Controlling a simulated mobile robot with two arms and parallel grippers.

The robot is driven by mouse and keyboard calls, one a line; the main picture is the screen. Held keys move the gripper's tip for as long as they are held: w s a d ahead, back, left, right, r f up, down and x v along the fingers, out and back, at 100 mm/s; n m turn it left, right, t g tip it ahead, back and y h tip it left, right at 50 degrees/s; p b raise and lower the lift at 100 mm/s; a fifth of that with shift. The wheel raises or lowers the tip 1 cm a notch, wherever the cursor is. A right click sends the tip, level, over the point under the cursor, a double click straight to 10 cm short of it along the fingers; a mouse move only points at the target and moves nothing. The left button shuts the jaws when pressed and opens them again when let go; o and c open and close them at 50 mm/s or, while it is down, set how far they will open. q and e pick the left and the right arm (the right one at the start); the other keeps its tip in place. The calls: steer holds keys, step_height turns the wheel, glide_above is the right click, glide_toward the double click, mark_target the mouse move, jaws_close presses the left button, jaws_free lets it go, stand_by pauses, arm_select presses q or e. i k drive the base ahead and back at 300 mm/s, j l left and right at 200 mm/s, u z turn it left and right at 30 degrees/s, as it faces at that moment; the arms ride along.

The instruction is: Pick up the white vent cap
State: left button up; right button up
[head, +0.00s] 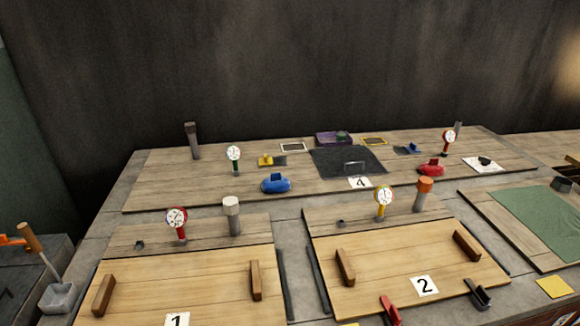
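The white vent cap (231,202) sits on top of a short grey upright pipe (234,225) at the back right of board 1 (190,283). It stands to the right of a red-stemmed dial gauge (177,218). Nothing is touching the cap. Neither of my grippers shows in the head view.
Dial gauges stand nearby, one green (234,155) and one yellow (383,198). An orange-capped pipe (424,192) stands on board 2. A blue object (276,184) lies behind the white cap. Wooden blocks (255,280) stand on the boards. Bare wood lies in front of the pipe.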

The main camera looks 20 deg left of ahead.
mark_target(230, 204)
steer(key=u, duration=1.55)
